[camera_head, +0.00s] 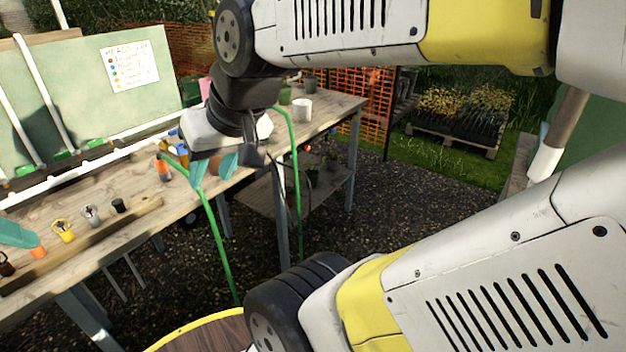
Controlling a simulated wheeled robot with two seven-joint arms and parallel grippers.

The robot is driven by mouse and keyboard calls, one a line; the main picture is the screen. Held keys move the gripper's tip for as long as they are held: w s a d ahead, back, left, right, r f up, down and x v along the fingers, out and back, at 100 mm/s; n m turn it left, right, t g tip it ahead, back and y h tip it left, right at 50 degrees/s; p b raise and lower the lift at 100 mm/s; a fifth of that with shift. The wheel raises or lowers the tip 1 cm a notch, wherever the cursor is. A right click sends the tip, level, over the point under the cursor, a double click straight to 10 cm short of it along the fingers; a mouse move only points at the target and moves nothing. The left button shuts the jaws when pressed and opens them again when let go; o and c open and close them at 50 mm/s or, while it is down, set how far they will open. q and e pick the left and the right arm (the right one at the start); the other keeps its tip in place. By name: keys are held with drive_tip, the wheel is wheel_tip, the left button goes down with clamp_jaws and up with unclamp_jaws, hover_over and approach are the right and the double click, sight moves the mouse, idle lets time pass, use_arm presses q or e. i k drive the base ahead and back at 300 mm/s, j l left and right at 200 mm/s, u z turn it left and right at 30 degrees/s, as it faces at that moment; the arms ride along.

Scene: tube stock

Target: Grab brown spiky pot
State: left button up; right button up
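My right gripper (213,170) hangs over the far part of the wooden bench, its two teal fingers pointing down and apart. A plain brown rounded thing (217,163) shows between or just behind these fingers; I cannot tell whether they touch it. No spikes show on it. A small dark brown pot (6,266) with a dark top stands at the left picture edge, partly cut off. A teal finger of my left gripper (16,234) shows just above it, beside an orange pot (38,252). The rest of the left gripper is out of view.
Yellow (64,231), grey (92,216) and black (119,206) small pots line the bench (110,245). A white pot (302,109) stands at the far end. My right arm covers much of the right side.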

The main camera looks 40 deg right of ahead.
sight(290, 192)
drive_tip(key=z, duration=1.2)
